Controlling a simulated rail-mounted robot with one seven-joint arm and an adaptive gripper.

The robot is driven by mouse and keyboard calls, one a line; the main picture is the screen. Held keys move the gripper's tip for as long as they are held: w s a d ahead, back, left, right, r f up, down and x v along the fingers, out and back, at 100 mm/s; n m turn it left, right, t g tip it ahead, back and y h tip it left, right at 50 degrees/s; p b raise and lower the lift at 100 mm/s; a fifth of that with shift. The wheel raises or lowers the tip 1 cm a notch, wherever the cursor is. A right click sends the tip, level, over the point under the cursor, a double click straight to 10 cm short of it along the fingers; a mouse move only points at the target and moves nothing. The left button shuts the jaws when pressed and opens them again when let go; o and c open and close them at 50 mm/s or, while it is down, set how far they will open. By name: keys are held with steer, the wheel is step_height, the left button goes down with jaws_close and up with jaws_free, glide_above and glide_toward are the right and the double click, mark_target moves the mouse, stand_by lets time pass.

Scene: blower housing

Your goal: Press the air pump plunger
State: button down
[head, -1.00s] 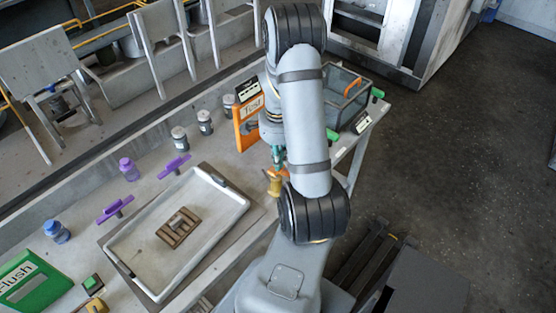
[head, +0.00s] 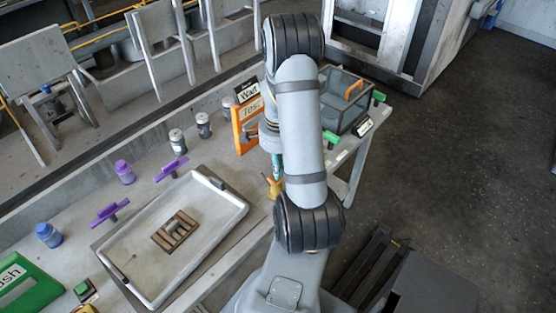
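A small yellow-orange upright piece (head: 273,187), possibly the air pump, stands at the bench's front edge, partly hidden by my arm; I cannot make out its plunger clearly. My gripper (head: 277,170) is mostly hidden behind my own arm. Only a narrow teal part shows, just above the yellow-orange piece; I cannot tell whether they touch. Whether the fingers are open or shut does not show.
A white-rimmed tray (head: 225,222) holding a brown slatted block (head: 175,231) lies left of my arm. Purple handles (head: 172,167), small jars (head: 203,125), an orange sign panel (head: 244,128) and a dark clear-walled bin (head: 338,112) stand around. Open floor lies right.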

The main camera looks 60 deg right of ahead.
step_height(320, 180, up, 14)
steer(key=p, duration=0.2)
steer(key=shift+f, duration=0.1)
stand_by(1.8)
step_height(320, 180, down, 6)
steer(key=p, duration=0.1)
step_height(320, 180, up, 7)
steer(key=shift+r, duration=0.2)
stand_by(0.4)
